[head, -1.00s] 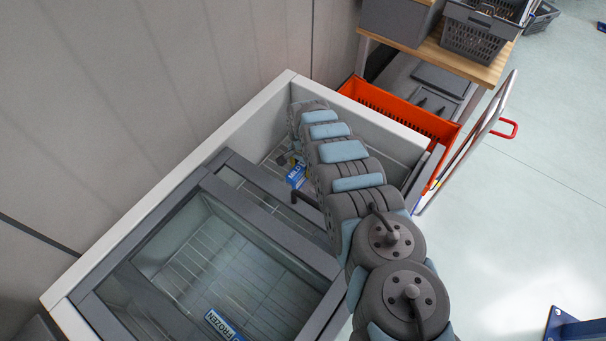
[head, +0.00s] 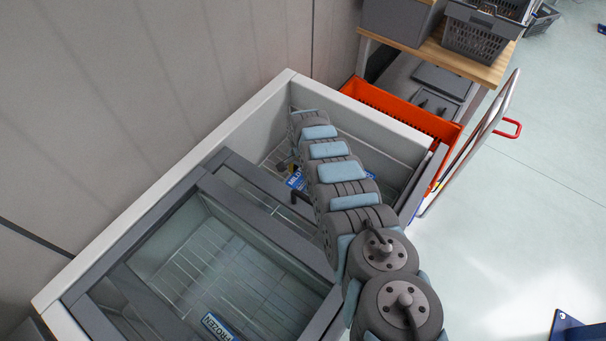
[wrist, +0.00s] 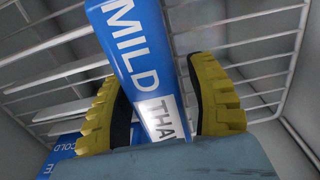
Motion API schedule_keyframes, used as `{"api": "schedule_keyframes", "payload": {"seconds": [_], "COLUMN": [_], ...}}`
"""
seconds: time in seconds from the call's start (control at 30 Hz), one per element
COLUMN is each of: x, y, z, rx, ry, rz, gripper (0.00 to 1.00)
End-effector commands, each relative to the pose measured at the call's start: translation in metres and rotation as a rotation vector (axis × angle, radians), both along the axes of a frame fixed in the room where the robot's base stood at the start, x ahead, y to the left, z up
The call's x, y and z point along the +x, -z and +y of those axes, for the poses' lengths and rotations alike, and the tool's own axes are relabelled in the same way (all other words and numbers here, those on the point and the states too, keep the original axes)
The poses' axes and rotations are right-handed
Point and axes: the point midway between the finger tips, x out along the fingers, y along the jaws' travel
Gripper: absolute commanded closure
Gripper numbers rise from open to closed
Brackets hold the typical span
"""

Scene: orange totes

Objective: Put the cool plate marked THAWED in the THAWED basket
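A blue plate (wrist: 135,50) reads MILD, with a white part reading THA before its lettering is cut off. In the wrist view it lies between the two yellow fingers of my gripper (wrist: 163,105), one on each side. The fingers are apart and close to its edges; I cannot tell whether they press on it. In the head view the MILD plate (head: 295,180) shows inside the chest freezer beside my arm, which hides most of the gripper. No basket clearly labelled THAWED is readable.
White wire racks surround the gripper. A glass lid (head: 200,270) covers the near part of the freezer, with a FROZEN plate (head: 220,327). An orange tote (head: 400,112) stands behind the freezer.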

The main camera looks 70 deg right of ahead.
Motion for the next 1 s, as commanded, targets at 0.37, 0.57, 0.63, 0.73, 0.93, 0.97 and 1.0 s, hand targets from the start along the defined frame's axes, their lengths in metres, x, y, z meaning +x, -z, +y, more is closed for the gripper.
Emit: {"api": "schedule_keyframes", "payload": {"seconds": [0.37, 0.57, 0.63, 0.73, 0.93, 0.97, 1.0], "x": [-0.001, -0.001, -0.002, 0.000, -0.001, -0.001, -0.001], "y": [-0.009, -0.034, -0.040, -0.046, -0.063, -0.066, -0.070], "z": [0.000, -0.002, 0.000, 0.000, 0.001, 0.000, 0.000], "rx": [0.000, -0.002, 0.002, 0.000, 0.002, 0.002, 0.000], "ry": [0.001, 0.001, 0.001, -0.001, -0.001, 0.000, 0.000], "rz": [0.001, 0.001, 0.004, 0.002, 0.003, 0.003, 0.002], "gripper": [0.43, 0.43, 0.43, 0.43, 0.43, 0.43, 0.43]}}
